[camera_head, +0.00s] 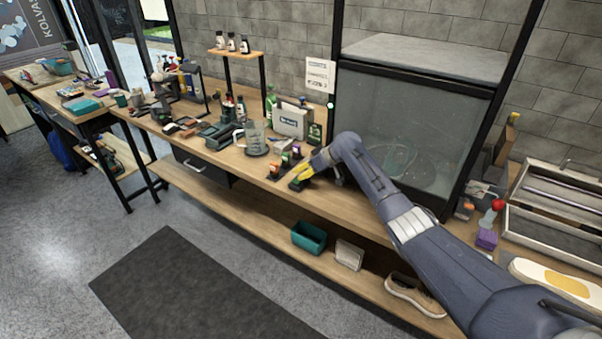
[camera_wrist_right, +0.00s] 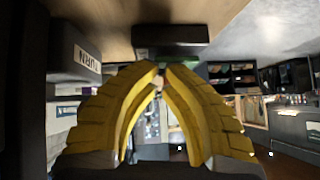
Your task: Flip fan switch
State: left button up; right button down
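A low black block (camera_head: 298,185) lies just under the fingers at the bench edge. In the right wrist view a dark block (camera_wrist_right: 170,38) is beyond the fingertips, and a grey block lettered "TURN" (camera_wrist_right: 75,62) is at the left. I cannot tell which block is the fan switch. My left gripper is out of view.
A glass-fronted chamber (camera_head: 400,135) stands behind my right arm. A teal bin (camera_head: 309,237) and a shoe (camera_head: 413,296) are on the lower shelf.

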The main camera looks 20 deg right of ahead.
jog(key=shift+s+a+f, duration=0.1)
jog(key=shift+s+f, duration=0.25)
jog(key=shift+f, duration=0.25)
jog(key=shift+s+a, duration=0.4)
jog(key=shift+a, duration=0.2)
jog(key=shift+r, duration=0.1)
jog(key=shift+a+r, duration=0.1)
jog(key=shift+r, duration=0.15)
jog(key=r, duration=0.4)
jog(key=shift+w+d, duration=0.2)
jog(key=shift+w, duration=0.15)
jog(key=v, duration=1)
jog(key=shift+d+r, duration=0.2)
jog(key=shift+r, duration=0.2)
